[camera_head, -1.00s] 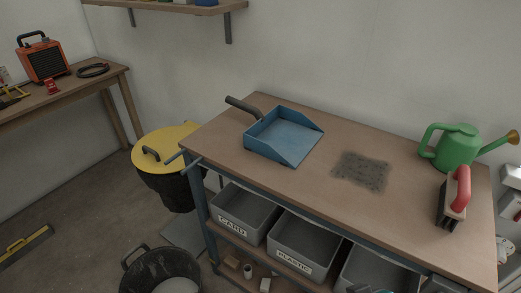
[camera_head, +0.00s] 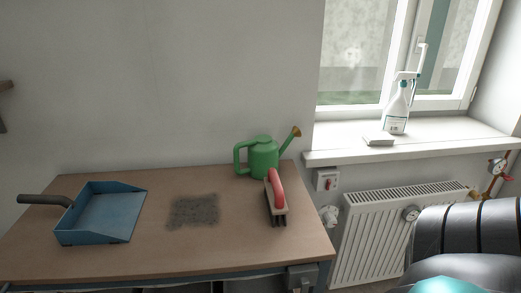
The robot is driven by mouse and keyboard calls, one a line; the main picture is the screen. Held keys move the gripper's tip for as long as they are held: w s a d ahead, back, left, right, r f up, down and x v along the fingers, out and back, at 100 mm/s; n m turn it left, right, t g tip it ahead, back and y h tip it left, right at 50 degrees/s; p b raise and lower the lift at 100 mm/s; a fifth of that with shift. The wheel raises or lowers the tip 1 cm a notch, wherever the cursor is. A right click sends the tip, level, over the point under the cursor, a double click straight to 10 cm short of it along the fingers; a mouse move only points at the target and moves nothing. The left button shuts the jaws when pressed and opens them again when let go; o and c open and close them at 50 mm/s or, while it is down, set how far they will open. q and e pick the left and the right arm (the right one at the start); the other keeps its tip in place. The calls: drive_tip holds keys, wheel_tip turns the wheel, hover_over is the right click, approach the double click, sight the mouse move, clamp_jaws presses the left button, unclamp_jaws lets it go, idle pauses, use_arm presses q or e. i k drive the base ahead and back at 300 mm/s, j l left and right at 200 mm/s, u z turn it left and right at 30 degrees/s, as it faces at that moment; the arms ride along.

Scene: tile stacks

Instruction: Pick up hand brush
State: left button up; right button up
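The hand brush (camera_head: 277,198) lies on the right part of the workbench top, with a red handle, a light block and dark bristles. It is in front of the green watering can and right of a dark dirt patch (camera_head: 194,211). A dark rounded part of my own arm (camera_head: 470,243) shows at the lower right. Neither gripper's fingers are in view.
A blue dustpan (camera_head: 103,213) with a dark handle lies on the left of the bench (camera_head: 215,263). The green watering can (camera_head: 262,160) stands at the back right. A white radiator (camera_head: 385,233) and a windowsill (camera_head: 350,154) with a spray bottle (camera_head: 396,108) are to the right.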

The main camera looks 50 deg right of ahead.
sight(275, 193)
drive_tip(key=k+z, duration=0.1)
drive_tip(key=z, duration=1.45)
